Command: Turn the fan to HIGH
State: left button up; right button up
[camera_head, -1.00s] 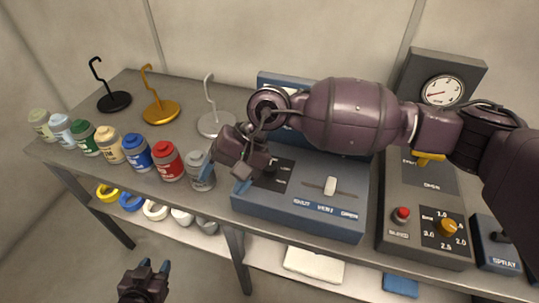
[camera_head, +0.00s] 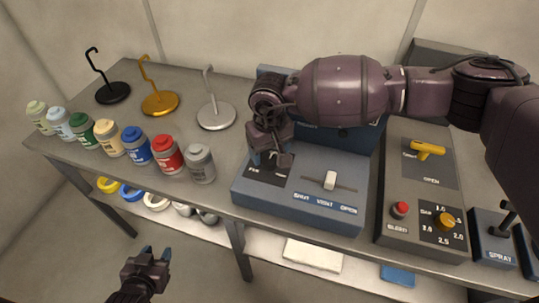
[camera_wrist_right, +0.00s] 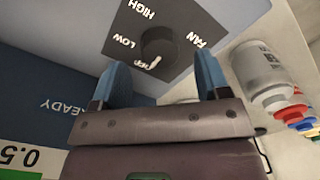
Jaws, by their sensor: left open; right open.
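The fan knob (camera_wrist_right: 160,44) is a round dark knob on a black plate (camera_wrist_right: 192,22) marked HIGH, LOW, OFF and FAN. A white mark shows by the OFF label; the exact pointer setting is hard to tell. The plate (camera_head: 254,179) is on the left of the blue sloped control box (camera_head: 290,205), and the knob is mostly hidden there. My right gripper (camera_head: 268,160) is over the plate, open; in the right wrist view its blue fingers (camera_wrist_right: 162,70) are spread, with the knob just beyond and between their tips. My left gripper (camera_head: 153,256) is open and empty, low before the table.
A white slider (camera_head: 330,180) marked SHUT, VENT, OPEN is right of the fan plate. A grey box with a red button (camera_head: 400,209) and yellow knob (camera_head: 445,221) stands further right. A grey jar (camera_head: 201,164) is close left; several jars and three hook stands lie beyond.

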aim_at(270, 159)
jog(key=shift+f, duration=1.55)
jog(key=c, duration=0.9)
